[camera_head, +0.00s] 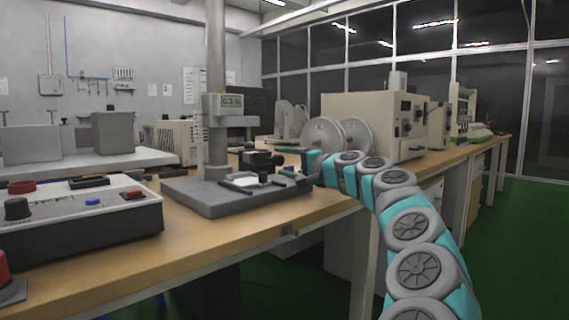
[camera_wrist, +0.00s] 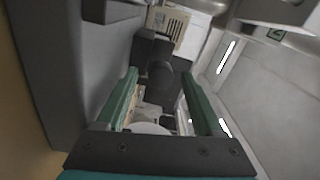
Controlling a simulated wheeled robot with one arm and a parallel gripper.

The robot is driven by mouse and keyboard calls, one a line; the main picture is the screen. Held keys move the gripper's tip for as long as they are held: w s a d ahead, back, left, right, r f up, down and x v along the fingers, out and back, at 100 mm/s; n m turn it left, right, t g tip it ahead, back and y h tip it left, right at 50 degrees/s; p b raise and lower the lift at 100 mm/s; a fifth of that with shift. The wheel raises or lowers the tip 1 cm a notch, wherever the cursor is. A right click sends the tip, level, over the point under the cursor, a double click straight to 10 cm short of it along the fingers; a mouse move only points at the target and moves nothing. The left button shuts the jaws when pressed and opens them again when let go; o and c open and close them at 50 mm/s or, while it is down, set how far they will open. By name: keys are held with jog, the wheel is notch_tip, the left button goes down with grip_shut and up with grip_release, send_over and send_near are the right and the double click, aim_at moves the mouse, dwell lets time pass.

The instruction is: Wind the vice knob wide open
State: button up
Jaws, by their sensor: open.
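The small dark vice (camera_head: 260,158) stands on the grey base of the test stand in the head view. In the wrist view a dark rounded part, which looks like the vice knob (camera_wrist: 160,78), lies ahead between the fingertips. My gripper (camera_head: 298,175) reaches in from the right, low beside the vice. In the wrist view my gripper (camera_wrist: 159,73) has its two green fingers apart, one on each side of the dark part. I cannot tell whether either finger touches it.
A control box (camera_head: 80,215) stands at left. Machines with round discs (camera_head: 323,135) stand behind my arm.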

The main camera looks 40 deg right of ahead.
jog(key=shift+s, duration=0.1)
jog(key=s, duration=0.6)
jog(key=shift+s+d+r+p, duration=0.15)
jog(key=shift+s+d+p, duration=0.1)
jog(key=shift+d+p, duration=0.1)
jog(key=shift+s, duration=0.55)
